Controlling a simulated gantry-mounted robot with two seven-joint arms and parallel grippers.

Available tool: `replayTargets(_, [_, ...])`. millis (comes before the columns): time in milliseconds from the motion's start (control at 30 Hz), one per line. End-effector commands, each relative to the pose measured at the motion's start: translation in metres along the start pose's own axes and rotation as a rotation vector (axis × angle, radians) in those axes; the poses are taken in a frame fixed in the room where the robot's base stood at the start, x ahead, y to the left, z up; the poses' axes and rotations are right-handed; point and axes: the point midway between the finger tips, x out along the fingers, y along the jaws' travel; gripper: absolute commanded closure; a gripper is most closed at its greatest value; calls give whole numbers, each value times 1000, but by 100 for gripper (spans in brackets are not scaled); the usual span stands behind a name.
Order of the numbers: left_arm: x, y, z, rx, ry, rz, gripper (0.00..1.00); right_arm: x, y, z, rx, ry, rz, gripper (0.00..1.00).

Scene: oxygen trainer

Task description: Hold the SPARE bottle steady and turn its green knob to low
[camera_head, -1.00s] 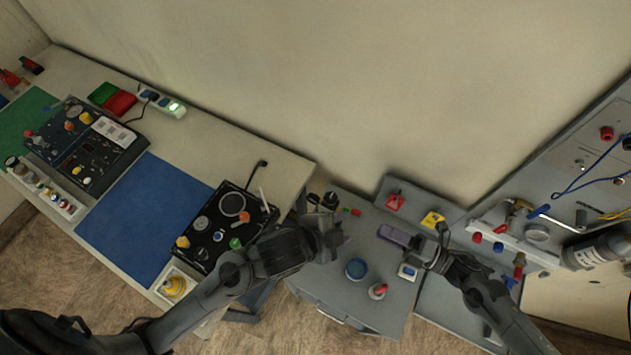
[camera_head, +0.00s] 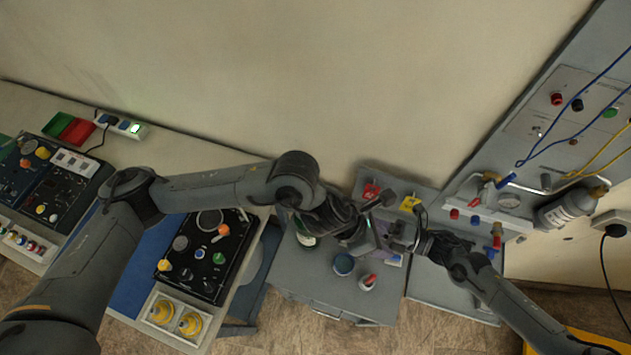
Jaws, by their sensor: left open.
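A grey cylindrical bottle (camera_head: 568,209) with a pale label lies tilted by the wall rig at the right; its lettering is too small to read. A dark bottle (camera_head: 305,238) with a pale label stands at the left of the grey cabinet top, partly behind my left arm. I cannot tell which is the SPARE bottle, and no green knob shows clearly on either. My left gripper (camera_head: 378,222) is open above the cabinet top, near the red and yellow blocks. My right gripper (camera_head: 407,244) is close beside it, at the right; its jaws are too small to read.
Red (camera_head: 371,191) and yellow (camera_head: 410,203) blocks are behind. A black control box (camera_head: 208,256) is left. Blue and yellow cables hang at right.

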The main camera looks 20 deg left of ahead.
Motion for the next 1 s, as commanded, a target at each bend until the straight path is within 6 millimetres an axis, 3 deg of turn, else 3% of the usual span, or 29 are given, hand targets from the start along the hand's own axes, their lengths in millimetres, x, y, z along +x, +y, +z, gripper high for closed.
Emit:
replayTargets(33, [-8,17,-8,84,58,16,53,0,0,0,0,0,0,57])
replayTargets(300, [-68,92,-60,413,376,9,53,0,0,0,0,0,0,57])
replayTargets(500, [-117,130,-82,513,529,-17,53,0,0,0,0,0,0,57])
replayTargets(600, [-127,139,-103,510,617,-8,53,0,0,0,0,0,0,57])
replayTargets(767, [-137,148,-119,506,688,0,53,0,0,0,0,0,0,57])
replayTargets(1000, [-122,153,-137,504,706,0,53,0,0,0,0,0,0,57])
